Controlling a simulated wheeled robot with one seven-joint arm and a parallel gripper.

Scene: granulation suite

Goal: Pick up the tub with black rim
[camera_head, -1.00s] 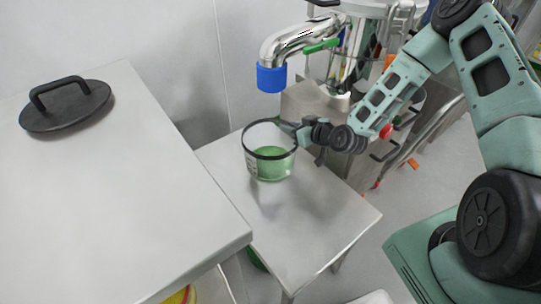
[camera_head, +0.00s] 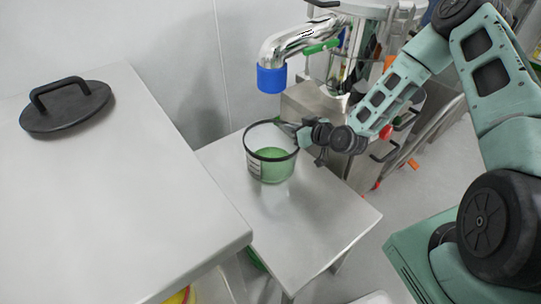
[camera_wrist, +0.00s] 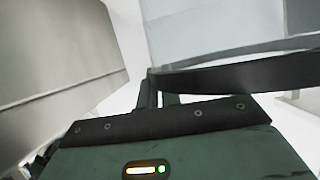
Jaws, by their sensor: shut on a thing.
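The tub with black rim (camera_head: 270,168) is clear-walled, with green contents and a pale label on its left side. It is over the small steel table (camera_head: 300,225) in the head view. My gripper (camera_head: 296,129) is shut on the right side of its rim. In the wrist view the black rim (camera_wrist: 235,73) runs right from between my fingers (camera_wrist: 158,88), with the clear wall above it. The tub looks roughly upright. I cannot tell whether its base touches the table or hangs just above it.
A larger steel table (camera_head: 120,200) stands at the left, with a black handled lid (camera_head: 65,107) on it. A chrome pipe with a blue end (camera_head: 271,78) hangs behind the tub. Steel equipment (camera_head: 315,108) stands behind my arm. The small table's front is clear.

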